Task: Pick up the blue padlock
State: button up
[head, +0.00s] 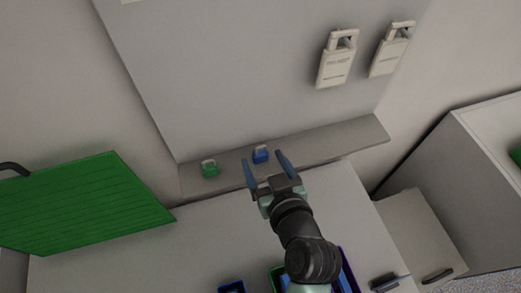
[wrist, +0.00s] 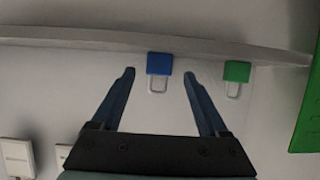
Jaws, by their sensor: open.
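The blue padlock (head: 261,157) is on the narrow grey ledge at the foot of the grey panel in the head view, its pale shackle pointing up toward the panel. In the wrist view the blue padlock (wrist: 159,65) lies between and just beyond my fingertips, its shackle toward me. My gripper (head: 264,158) is open and empty; in the wrist view its two blue-grey fingers (wrist: 158,72) are on either side of the padlock, with a gap to each. Whether the fingertips are at the padlock's depth I cannot tell.
A green padlock (head: 209,169) is on the ledge (head: 335,143), left of the blue one. Two white lockout-like units (head: 337,62) hang on the panel. A green ridged board (head: 85,203) is at left. Coloured bins (head: 232,287) are below my arm.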

aim_at(262, 156)
jog(key=shift+p+x, duration=0.55)
jog(key=shift+x, duration=1.2)
jog(key=shift+d, duration=0.1)
grip_shut()
